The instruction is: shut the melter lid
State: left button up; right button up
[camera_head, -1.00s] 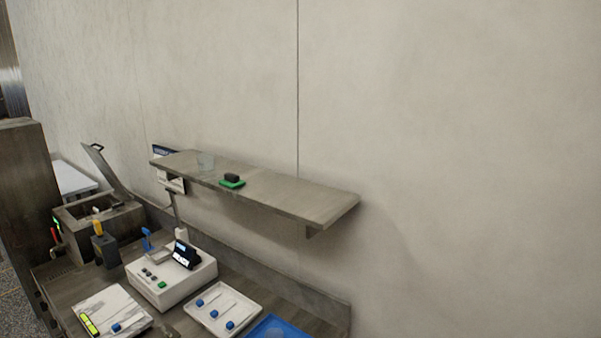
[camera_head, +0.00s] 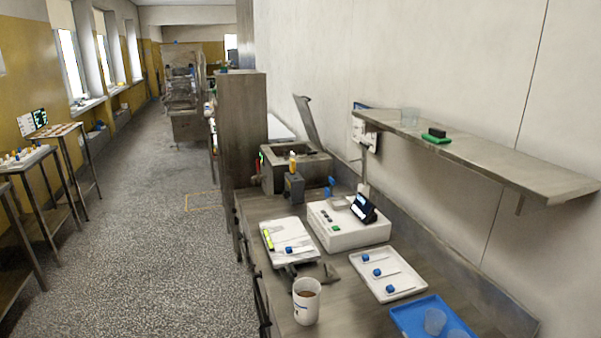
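The melter (camera_head: 294,169) is a grey metal box at the far end of the counter, near the wall. Its lid (camera_head: 306,121) stands raised and tilted at the back right side of the box, so the melter is open. A yellow-topped tool (camera_head: 292,160) and a dark block (camera_head: 294,187) stand at its front. Neither of my grippers is in view.
The counter (camera_head: 340,284) holds a white control box (camera_head: 340,230), a white tray (camera_head: 386,276), a blue tray (camera_head: 408,313) with clear cups, and a white cup (camera_head: 307,301). A shelf (camera_head: 480,160) overhangs the counter. The floor aisle (camera_head: 165,260) at left is clear.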

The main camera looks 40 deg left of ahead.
aim_at(302, 104)
jog(key=k+j, duration=0.1)
jog(key=j, duration=1.5)
jog(key=k+j, duration=0.15)
jog(key=j, duration=0.65)
